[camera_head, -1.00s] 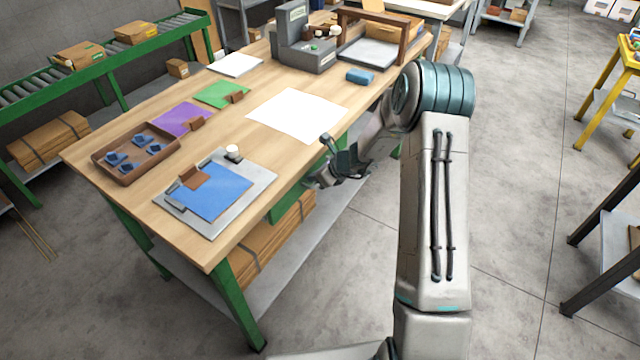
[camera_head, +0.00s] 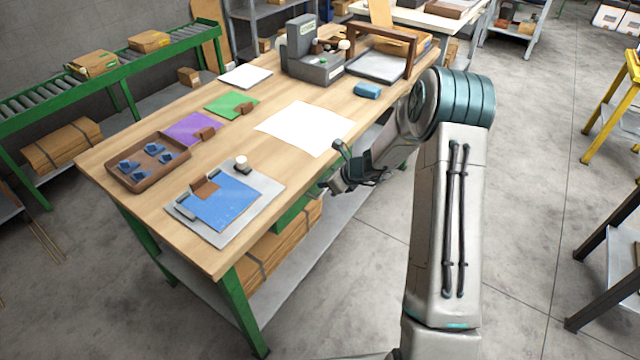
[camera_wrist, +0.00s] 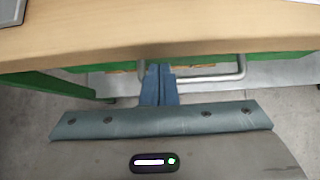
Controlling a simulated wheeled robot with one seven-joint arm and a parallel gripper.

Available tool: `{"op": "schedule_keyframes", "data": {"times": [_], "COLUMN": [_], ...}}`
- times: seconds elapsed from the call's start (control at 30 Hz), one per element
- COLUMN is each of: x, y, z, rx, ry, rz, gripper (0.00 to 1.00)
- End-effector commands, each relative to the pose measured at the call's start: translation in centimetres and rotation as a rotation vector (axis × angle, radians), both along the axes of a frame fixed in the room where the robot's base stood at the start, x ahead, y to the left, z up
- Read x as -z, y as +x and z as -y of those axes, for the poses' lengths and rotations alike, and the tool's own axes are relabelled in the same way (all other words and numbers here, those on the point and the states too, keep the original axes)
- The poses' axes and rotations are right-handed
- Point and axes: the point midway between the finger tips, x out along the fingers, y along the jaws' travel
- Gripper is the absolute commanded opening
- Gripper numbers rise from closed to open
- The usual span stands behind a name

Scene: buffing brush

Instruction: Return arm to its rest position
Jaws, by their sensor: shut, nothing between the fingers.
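My gripper (camera_head: 333,187) hangs beside the right front edge of the wooden workbench (camera_head: 240,243), with my arm folded to its right in the head view. In the wrist view my gripper's fingers (camera_wrist: 159,80) are together with nothing between them, in front of the bench edge. The gripper appears apart from the bench and the items on it.
Open floor (camera_head: 530,210) lies to the right.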

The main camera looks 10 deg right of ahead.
Motion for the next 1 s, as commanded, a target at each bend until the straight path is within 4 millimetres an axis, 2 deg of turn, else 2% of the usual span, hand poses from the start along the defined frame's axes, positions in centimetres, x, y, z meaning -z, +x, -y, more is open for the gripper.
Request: {"op": "schedule_keyframes", "data": {"times": [0.03, 0.1, 0.3, 0.53, 0.63, 0.77, 1.0], "x": [-1.2, -2.0, -3.5, -3.8, -4.7, -7.9, -14.8], "y": [-0.4, -0.8, -1.7, -2.0, -2.4, -4.1, -10.2], "z": [0.8, 1.6, 2.7, 2.9, 2.6, 1.5, -0.5], "rx": [0.004, 0.005, 0.001, -0.006, -0.048, -0.199, -0.617], "ry": [-0.002, -0.003, -0.005, -0.008, -0.031, -0.112, -0.344], "rz": [0.0, -0.002, -0.003, -0.003, 0.018, 0.089, 0.261], "gripper": [0.0, 0.0, 0.0, 0.0, 0.0, 0.0, 0.0]}}
